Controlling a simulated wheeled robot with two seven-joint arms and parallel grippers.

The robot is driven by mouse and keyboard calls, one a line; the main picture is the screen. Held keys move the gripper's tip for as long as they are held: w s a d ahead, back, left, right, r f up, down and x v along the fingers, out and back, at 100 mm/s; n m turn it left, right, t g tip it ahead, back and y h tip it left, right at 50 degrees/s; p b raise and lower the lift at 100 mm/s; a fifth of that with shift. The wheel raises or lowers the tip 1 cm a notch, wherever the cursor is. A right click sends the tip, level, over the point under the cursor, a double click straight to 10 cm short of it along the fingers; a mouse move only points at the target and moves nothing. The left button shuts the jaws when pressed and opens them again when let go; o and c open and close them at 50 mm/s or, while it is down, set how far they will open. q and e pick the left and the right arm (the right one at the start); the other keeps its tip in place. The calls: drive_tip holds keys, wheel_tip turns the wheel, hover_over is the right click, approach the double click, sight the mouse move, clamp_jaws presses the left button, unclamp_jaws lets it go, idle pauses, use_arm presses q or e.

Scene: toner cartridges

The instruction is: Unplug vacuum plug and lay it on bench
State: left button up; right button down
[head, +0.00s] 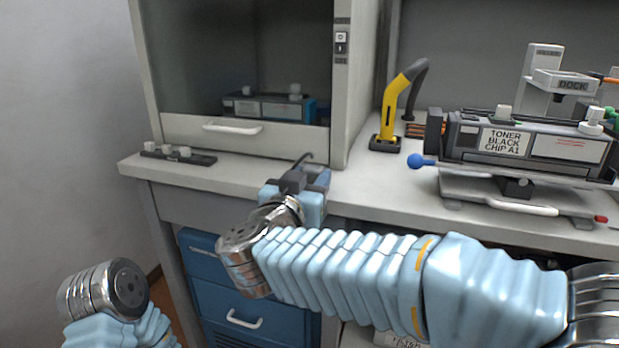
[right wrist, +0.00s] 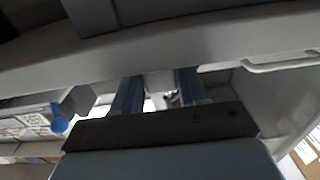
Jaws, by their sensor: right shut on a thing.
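My right gripper (head: 308,182) is at the bench's front edge, below the front of the cabinet. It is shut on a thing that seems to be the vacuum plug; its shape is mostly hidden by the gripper. A short dark curved piece (head: 303,158), perhaps its cord, sticks up above the fingers. In the right wrist view a small pale part (right wrist: 160,83) shows between the two blue fingers. The bench (head: 370,185) has a grey top. My left gripper is out of view; only the end of that arm shows at lower left.
A yellow hand tool with a dark hose (head: 393,110) stands on the bench. A toner cartridge (head: 500,140) lies on a stand at right. A dark strip with several knobs (head: 180,155) lies at the left end. Blue drawers (head: 225,300) are below.

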drive_tip(key=c, duration=0.5)
unclamp_jaws()
drive_tip(key=shift+s, duration=0.1)
